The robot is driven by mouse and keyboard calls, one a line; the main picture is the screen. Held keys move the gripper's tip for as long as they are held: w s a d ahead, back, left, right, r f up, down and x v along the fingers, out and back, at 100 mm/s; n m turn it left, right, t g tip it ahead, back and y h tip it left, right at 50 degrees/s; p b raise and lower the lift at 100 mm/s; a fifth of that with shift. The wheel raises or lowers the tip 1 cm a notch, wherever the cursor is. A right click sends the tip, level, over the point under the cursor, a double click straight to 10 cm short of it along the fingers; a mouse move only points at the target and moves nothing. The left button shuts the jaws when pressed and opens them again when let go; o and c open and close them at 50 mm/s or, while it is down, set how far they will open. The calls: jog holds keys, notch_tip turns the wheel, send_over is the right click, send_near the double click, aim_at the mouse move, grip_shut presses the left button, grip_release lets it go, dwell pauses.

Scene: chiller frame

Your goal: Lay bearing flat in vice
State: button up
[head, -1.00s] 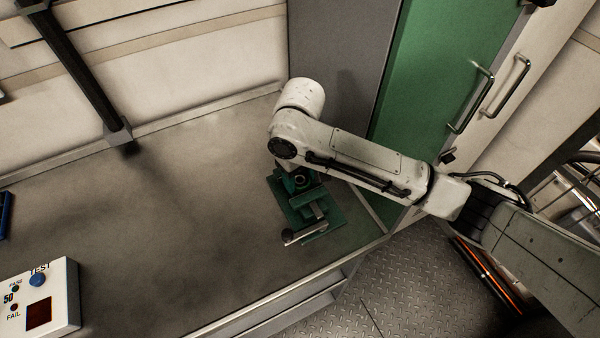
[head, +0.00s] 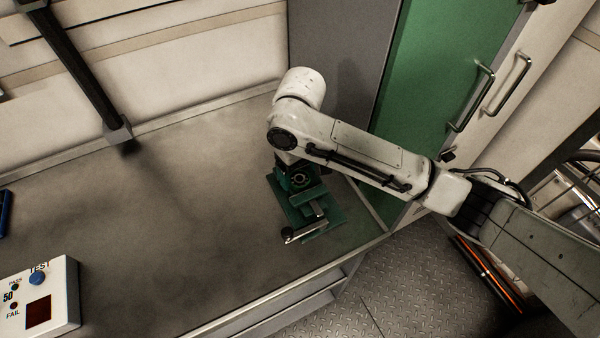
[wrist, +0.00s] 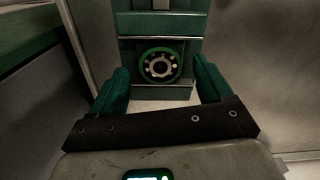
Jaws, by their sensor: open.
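The green vice (head: 318,208) stands on the bench near its right end, with its handle toward the front left. The bearing (wrist: 160,65), a ring with pale balls and a green rim, lies face up between the vice jaws in the wrist view. It shows small and dark in the head view (head: 301,179). I cannot tell whether it rests fully on the vice bed. My gripper (wrist: 160,84) is open, its green fingers left and right of the bearing and apart from it. In the head view my arm mostly hides the gripper.
A test box (head: 40,297) with a blue button stands at the front left of the bench (head: 180,220). A blue item (head: 5,212) lies at the left edge. A grey panel (head: 335,75) and green door (head: 425,70) stand behind. The middle of the bench is clear.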

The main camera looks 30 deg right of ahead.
aim_at(300, 178)
notch_tip(300, 178, up, 11)
jog(key=shift+f+p, duration=0.2)
jog(key=shift+p, duration=0.1)
